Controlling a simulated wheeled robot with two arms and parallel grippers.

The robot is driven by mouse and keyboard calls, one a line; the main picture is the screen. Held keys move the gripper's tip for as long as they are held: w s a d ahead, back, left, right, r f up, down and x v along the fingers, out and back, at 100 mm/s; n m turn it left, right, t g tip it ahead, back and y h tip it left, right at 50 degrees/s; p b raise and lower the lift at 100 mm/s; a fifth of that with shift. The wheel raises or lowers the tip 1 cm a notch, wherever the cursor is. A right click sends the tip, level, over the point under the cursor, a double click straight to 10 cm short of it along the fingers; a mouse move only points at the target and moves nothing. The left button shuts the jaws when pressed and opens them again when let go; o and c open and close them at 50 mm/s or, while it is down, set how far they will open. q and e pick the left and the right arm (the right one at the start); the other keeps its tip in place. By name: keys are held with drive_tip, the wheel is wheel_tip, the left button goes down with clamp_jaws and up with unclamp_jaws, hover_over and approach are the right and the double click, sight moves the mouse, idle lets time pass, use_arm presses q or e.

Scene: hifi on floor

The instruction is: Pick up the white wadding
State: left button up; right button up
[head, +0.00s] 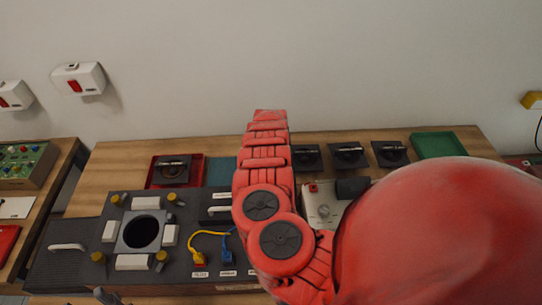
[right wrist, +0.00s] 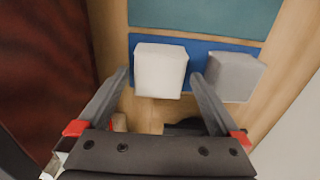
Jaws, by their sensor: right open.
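The white wadding (right wrist: 160,70) is a white, soft-edged block on a blue mat (right wrist: 203,50) in the right wrist view. My right gripper (right wrist: 160,80) is open, with one finger on each side of the white block near its lower part. I cannot tell whether either finger touches it. A similar grey block (right wrist: 236,77) sits on the same mat, just right of the right finger. In the head view my red right arm hides the blocks and the gripper.
A teal panel (right wrist: 205,14) lies beyond the blue mat. In the head view, a dark device (head: 115,262) with a round hole and yellow and blue cables stands on the wooden table. A red tray (head: 196,168) and green tray (head: 438,144) are behind, near the wall.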

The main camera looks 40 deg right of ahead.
drive_tip(key=shift+a+f, duration=0.1)
drive_tip(key=shift+f, duration=0.7)
drive_tip(key=shift+c, duration=0.2)
drive_tip(key=c, duration=1.1)
drive_tip(key=shift+r, duration=0.1)
